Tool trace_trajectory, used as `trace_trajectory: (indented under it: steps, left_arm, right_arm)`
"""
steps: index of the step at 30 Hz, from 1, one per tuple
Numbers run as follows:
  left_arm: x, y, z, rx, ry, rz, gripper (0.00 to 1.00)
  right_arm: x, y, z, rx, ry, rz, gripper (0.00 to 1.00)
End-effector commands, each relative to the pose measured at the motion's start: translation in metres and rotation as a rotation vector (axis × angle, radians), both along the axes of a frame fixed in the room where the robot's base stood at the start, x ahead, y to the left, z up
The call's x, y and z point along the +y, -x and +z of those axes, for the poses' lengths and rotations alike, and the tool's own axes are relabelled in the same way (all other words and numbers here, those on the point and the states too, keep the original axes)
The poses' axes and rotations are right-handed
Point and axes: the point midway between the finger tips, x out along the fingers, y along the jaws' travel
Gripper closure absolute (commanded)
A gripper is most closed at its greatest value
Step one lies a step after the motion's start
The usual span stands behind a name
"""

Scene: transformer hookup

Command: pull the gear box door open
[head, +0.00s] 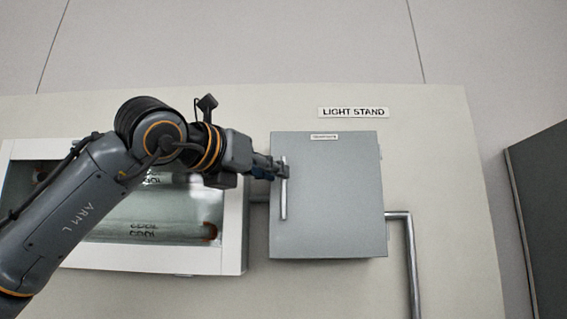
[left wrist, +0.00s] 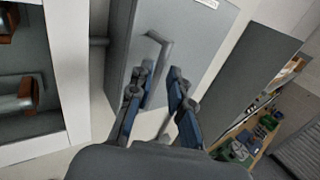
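The gear box (head: 335,215) is a grey wall box with a flat door that looks shut. A vertical bar handle (head: 283,205) is on the door's left side. My left gripper (head: 279,170) is at the upper part of this handle. In the left wrist view, the two blue-padded fingers (left wrist: 162,82) stand apart, with the bent top of the handle (left wrist: 163,44) just beyond and between their tips. Whether a finger touches the bar cannot be told. My right gripper is out of view.
Left of the box is a white-framed recess (head: 233,262) with green cylinders, partly behind my left arm. A pipe (head: 408,255) runs down at the box's right. A sign reading LIGHT STAND (head: 353,113) is above. A dark panel (head: 545,210) stands far right.

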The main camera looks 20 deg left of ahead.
Motion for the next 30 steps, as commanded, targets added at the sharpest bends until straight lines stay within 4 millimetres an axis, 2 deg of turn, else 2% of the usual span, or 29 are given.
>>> trace_trajectory:
  steps: [1,3,9,19,22,30]
  left_arm:
    - [-0.003,-0.010,0.004,0.003,-0.001,0.000,0.81]
    - [-0.006,-0.020,0.003,0.002,0.000,0.001,0.81]
    - [-0.012,-0.036,0.001,0.000,0.000,-0.001,0.81]
    - [-0.013,-0.039,-0.001,0.000,0.000,0.000,0.81]
    - [-0.013,-0.039,0.000,0.000,0.000,-0.001,1.00]
    - [-0.012,-0.039,0.000,-0.001,0.000,0.000,1.00]
  right_arm:
    - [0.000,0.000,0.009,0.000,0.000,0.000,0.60]
    - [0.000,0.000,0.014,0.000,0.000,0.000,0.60]
    - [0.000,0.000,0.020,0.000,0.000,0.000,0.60]
    - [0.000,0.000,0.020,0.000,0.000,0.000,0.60]
    - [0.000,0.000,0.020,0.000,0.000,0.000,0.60]
    - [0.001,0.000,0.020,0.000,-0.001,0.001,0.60]
